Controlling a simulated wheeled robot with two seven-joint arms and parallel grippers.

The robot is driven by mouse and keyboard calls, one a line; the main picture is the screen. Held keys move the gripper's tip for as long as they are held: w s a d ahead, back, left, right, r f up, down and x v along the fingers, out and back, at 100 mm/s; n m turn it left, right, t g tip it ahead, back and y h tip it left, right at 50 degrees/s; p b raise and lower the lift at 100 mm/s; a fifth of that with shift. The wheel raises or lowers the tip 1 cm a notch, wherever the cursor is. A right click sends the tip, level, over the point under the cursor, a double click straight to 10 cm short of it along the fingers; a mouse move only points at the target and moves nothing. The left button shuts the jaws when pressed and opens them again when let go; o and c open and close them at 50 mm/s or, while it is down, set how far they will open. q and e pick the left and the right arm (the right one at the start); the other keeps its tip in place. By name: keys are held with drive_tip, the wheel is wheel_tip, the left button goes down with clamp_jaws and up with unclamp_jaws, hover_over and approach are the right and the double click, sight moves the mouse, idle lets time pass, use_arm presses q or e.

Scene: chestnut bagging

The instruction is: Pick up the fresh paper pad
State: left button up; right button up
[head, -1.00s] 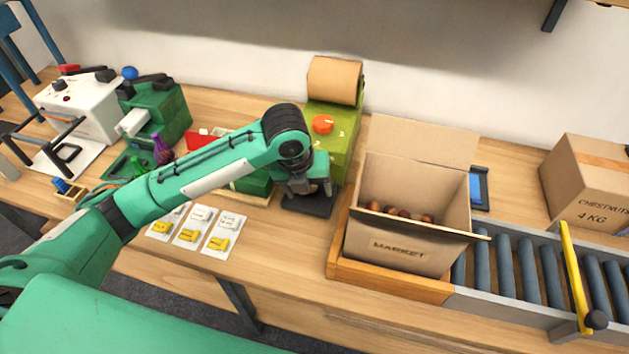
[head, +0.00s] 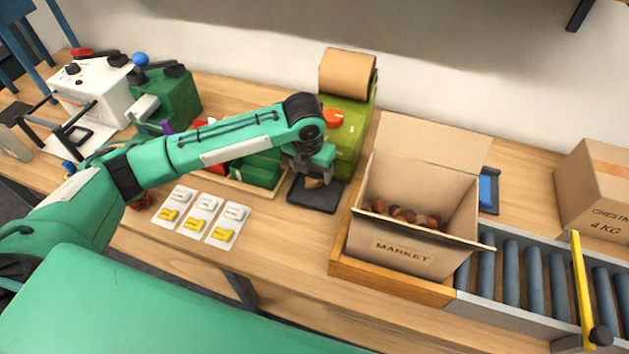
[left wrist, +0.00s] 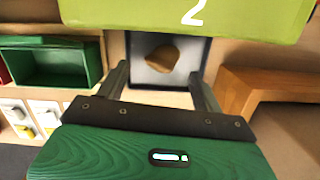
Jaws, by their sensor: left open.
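The fresh paper pad (head: 314,183) is a small crumpled brown piece at the foot of the green paper machine (head: 345,130). My left gripper (head: 316,176) is open above the plate (head: 316,198). In the left wrist view its fingers (left wrist: 159,78) stand apart on either side, with the pad seen between them and slightly beyond; they do not appear to touch it. The head view partly hides the pad behind the gripper. My right gripper is not in view.
A MARKET box (head: 390,236) with chestnuts stands open to the right in a wooden frame (head: 390,279), beside a roller conveyor (head: 510,280). Green bins (head: 255,170) and several labelled cards (head: 205,215) lie to the left. The bench front is clear.

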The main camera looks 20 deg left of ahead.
sight(313, 178)
use_arm(q)
drive_tip(key=f, duration=0.3)
drive_tip(key=f+p, duration=0.1)
drive_tip(key=shift+w+d+f, duration=0.15)
drive_tip(key=shift+w, duration=0.25)
drive_tip(key=shift+f, duration=0.4)
drive_tip(key=shift+c, duration=0.2)
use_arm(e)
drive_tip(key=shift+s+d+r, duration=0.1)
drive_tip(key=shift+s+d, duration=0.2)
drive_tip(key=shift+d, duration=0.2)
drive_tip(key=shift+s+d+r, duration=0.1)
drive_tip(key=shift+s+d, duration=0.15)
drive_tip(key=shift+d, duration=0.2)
